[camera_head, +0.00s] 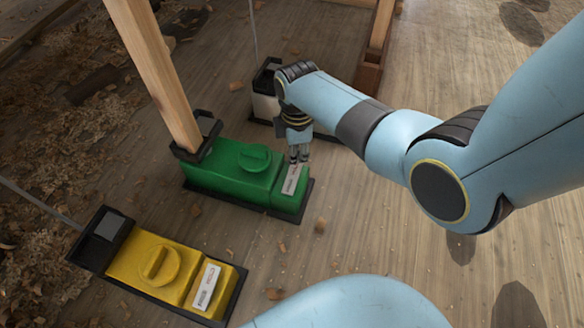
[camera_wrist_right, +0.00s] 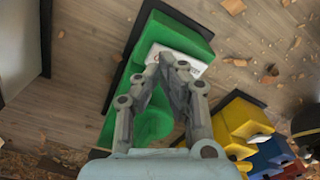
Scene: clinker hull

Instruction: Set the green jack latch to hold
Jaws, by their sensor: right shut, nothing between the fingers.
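The green jack (camera_head: 225,168) lies on the plank floor at the middle of the head view, with a round knob with a raised bar (camera_head: 255,158) on top. A pale label (camera_head: 292,179) is on its right end block. I cannot tell which part is the latch, or its setting. My right gripper (camera_head: 299,160) points down at the label end, right of the knob, shut and empty. In the wrist view the jack (camera_wrist_right: 118,85) lies beneath the closed fingers (camera_wrist_right: 173,60), whose tips overlap the label; contact is unclear. The knob (camera_wrist_right: 155,122) is partly behind a finger. My left gripper is out of view.
A timber post (camera_head: 153,65) rises from the green jack's black bracket. A yellow jack (camera_head: 190,262) lies front left; a whitish one (camera_head: 264,106) is behind, partly hidden by my arm. Blue (camera_wrist_right: 268,157) and red parts show in the wrist view. Shavings litter the left; floor at right is open.

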